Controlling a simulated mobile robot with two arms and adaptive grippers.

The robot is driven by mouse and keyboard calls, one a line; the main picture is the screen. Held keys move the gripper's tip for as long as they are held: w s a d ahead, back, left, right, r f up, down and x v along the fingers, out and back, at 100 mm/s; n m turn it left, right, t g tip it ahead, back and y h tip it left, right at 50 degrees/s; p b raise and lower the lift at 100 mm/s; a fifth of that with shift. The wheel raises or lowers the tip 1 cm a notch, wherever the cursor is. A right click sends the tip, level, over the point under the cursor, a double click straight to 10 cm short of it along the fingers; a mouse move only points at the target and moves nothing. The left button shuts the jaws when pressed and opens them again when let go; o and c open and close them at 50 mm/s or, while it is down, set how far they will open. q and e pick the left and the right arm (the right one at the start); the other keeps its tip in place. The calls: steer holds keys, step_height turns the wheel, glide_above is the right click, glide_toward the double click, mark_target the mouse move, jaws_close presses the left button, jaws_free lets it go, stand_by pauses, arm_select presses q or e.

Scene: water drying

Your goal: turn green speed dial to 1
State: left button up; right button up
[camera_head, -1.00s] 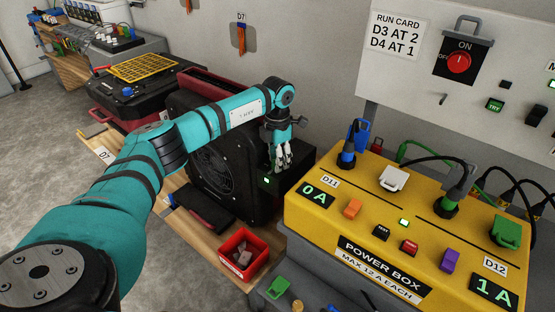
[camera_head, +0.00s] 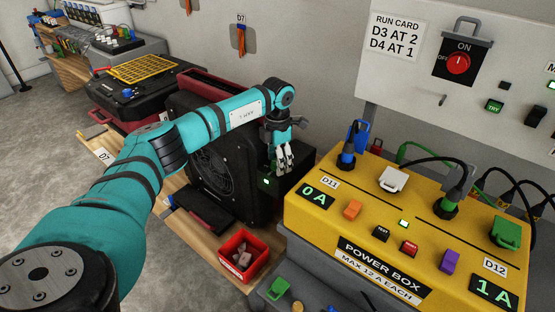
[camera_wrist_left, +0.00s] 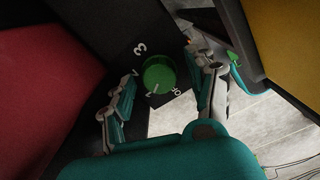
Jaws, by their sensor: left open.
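The green speed dial (camera_wrist_left: 158,75) is a round knob on a dark panel in the left wrist view. White marks surround it: a 3 at upper left and smaller lettering at lower right. A pale mark shows at its lower edge; its exact setting I cannot tell. My left gripper (camera_wrist_left: 163,77) is open, with one finger left and one right of the dial; contact is not clear. In the head view my left gripper (camera_head: 283,162) points down at the end of the black blower (camera_head: 215,165), hiding the dial. My right gripper is not in view.
The yellow power box (camera_head: 340,215) stands close on the right, with plugs, cables and displays reading 0 A and 1 A. A red bin (camera_head: 262,270) sits in front of the blower. A run card (camera_head: 397,37) reads D3 AT 2, D4 AT 1.

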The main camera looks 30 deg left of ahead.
arm_select(q)
steer(key=shift+r, duration=4.05)
